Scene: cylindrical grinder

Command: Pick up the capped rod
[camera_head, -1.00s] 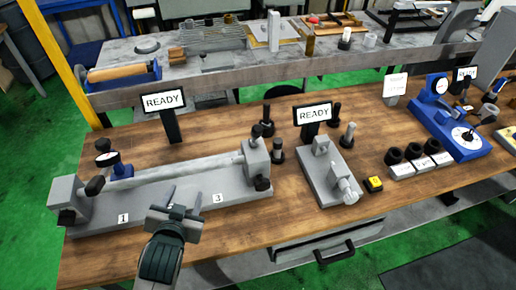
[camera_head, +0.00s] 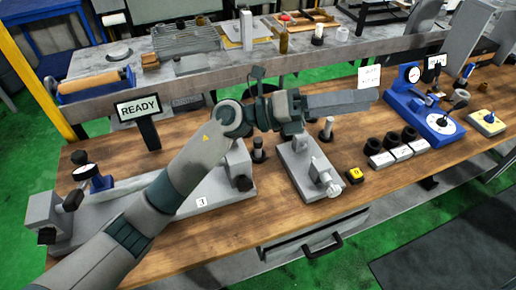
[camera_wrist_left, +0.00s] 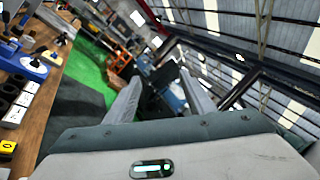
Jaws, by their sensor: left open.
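Two small upright rods stand on the wooden bench: a dark one (camera_head: 258,150) beside the long grey fixture, and a pale grey one (camera_head: 327,130) behind the short grey fixture. I cannot tell which is the capped rod. My left gripper (camera_head: 375,97) is held above the bench, pointing right, beyond the pale rod and apart from it. In the left wrist view its two fingers (camera_wrist_left: 160,76) are spread with nothing between them. My right gripper is not in view.
The long grey fixture (camera_head: 215,190) lies partly under my arm. The short grey fixture (camera_head: 305,170) stands mid-bench. A yellow button box (camera_head: 354,175), several black-topped holders (camera_head: 390,147) and a blue instrument (camera_head: 425,110) are at right. A READY sign (camera_head: 138,106) stands at left.

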